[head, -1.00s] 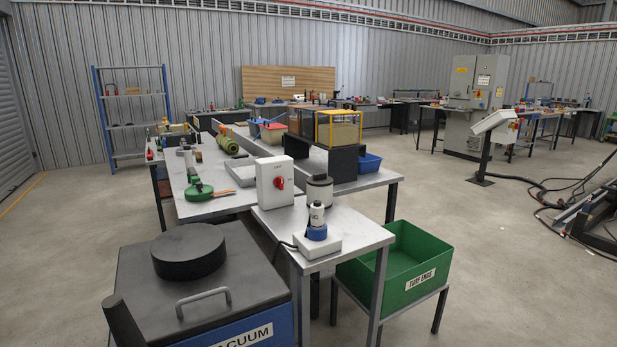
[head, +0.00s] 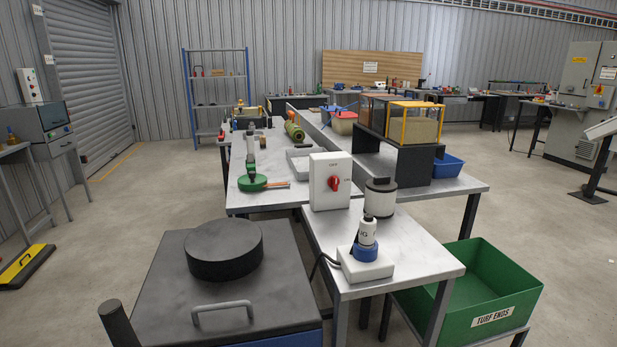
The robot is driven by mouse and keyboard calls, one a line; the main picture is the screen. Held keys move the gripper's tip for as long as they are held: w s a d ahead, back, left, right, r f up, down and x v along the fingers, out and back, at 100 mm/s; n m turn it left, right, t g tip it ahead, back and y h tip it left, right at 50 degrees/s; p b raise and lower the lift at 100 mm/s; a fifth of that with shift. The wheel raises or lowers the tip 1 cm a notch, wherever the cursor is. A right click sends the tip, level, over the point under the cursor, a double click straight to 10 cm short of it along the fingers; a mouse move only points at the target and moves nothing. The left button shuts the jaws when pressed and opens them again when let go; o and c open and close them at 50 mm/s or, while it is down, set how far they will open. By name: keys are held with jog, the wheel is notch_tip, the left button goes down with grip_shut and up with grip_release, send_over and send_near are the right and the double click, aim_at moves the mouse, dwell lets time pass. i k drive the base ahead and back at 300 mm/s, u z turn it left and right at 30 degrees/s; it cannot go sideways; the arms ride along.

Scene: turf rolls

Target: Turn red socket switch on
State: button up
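A white switch box (head: 326,194) stands upright on the near grey table (head: 410,250). Its front carries a red rotary switch (head: 334,184) with small dark lettering around it, too small to read for certain. A dark cable runs from the socket block over the table's left edge. My gripper is not in view.
A dark vacuum unit with a round black lid (head: 225,250) and grey handle stands at the front left. A green "TURF ENDS" bin (head: 485,290) is at the right. A white-sided canister (head: 380,198) stands behind the plug. Open floor lies left and far right.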

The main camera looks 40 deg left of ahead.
aim_at(333, 183)
jog(key=u, duration=0.65)
jog(key=i, duration=0.7)
jog(key=u, duration=0.9)
jog(key=i, duration=0.55)
